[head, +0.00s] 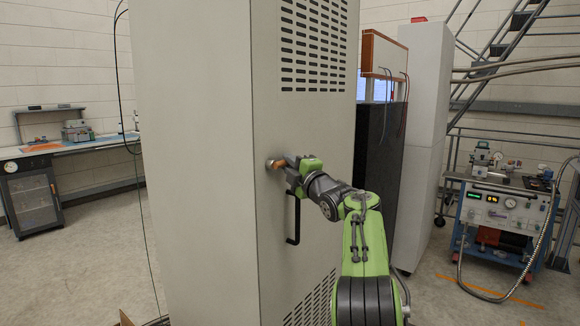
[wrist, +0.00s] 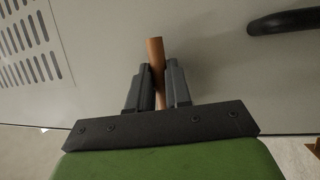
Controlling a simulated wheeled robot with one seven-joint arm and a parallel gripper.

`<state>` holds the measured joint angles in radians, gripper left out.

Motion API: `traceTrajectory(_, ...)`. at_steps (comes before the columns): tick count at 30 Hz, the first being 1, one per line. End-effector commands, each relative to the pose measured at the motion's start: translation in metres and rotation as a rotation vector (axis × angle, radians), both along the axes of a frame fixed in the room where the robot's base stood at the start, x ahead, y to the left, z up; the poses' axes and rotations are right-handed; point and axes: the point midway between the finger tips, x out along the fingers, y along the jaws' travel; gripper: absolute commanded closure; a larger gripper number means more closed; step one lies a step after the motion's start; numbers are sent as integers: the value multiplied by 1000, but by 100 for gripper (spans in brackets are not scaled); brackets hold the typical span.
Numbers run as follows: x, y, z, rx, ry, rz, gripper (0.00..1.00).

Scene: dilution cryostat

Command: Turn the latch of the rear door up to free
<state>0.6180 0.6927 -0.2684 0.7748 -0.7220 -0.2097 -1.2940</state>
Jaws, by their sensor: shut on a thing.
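The rear door (head: 320,130) is a tall pale grey panel with vent slots at top and bottom. Its latch (head: 272,164) is a small copper-orange bar on a round boss, on the left part of the door at mid height. My gripper (head: 286,166) is at the latch and shut on it. In the wrist view the orange latch bar (wrist: 155,52) stands between the two dark fingers of my gripper (wrist: 157,82), its end reaching past the fingertips. The fingers hide part of the bar and most of the boss.
A black door handle (head: 293,222) is just below the latch; its dark end also shows in the wrist view (wrist: 285,20). A pump cart (head: 505,210) stands at the right, with stairs behind it. A workbench (head: 70,145) is at the far left. Open floor lies on both sides.

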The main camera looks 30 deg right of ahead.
Motion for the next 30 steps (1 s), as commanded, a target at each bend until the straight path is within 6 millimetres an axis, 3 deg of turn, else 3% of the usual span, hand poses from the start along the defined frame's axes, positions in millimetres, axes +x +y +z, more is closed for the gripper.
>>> traceTrajectory(10,-2,-1,7,-12,-16,-7,100)
traceTrajectory(11,-2,-1,8,-12,-16,-7,77)
traceTrajectory(15,-2,-1,6,-10,-13,-6,56)
traceTrajectory(25,-5,0,2,-7,-8,-4,56)
traceTrajectory(30,-35,0,-7,-5,-8,-8,56)
